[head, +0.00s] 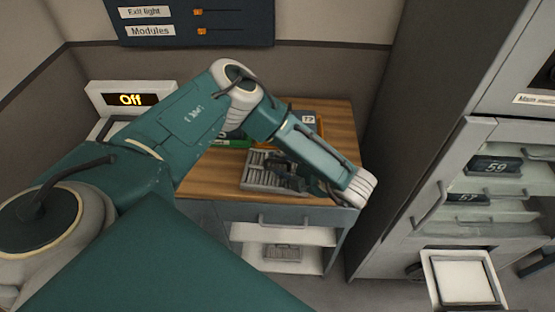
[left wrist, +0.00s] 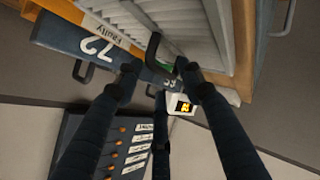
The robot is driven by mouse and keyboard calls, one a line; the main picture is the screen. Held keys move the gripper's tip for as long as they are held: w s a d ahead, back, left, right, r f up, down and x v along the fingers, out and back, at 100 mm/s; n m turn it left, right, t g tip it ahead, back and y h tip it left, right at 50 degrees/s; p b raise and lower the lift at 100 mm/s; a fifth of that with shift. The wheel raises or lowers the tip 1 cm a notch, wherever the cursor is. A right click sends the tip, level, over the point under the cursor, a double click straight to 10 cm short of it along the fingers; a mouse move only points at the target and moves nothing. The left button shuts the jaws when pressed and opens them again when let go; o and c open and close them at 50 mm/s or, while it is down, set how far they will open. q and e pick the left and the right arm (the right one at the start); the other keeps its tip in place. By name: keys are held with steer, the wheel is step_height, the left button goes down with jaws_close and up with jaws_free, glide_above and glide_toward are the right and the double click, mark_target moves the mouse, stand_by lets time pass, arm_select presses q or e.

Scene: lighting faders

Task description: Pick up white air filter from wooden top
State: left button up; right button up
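The white air filter (head: 257,175), a pale slatted block, lies on the wooden top (head: 205,187) near its front edge. My left gripper (head: 290,180) is over the filter's right side and hides part of it. In the left wrist view the filter's pale slats (left wrist: 185,30) fill the upper middle, with a dark handle (left wrist: 153,47) near the fingertips. My left gripper's dark fingers (left wrist: 158,76) are spread apart there, close to the handle; I cannot tell whether they touch it. My right gripper is not in view.
A grey cabinet (head: 400,150) rises at right. Another slatted piece (head: 283,252) lies on the shelf below.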

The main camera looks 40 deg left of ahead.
arm_select(q)
steer(key=shift+x, duration=1)
steer(key=shift+c, duration=0.5)
steer(key=c, duration=0.9)
steer(key=shift+s, duration=0.15)
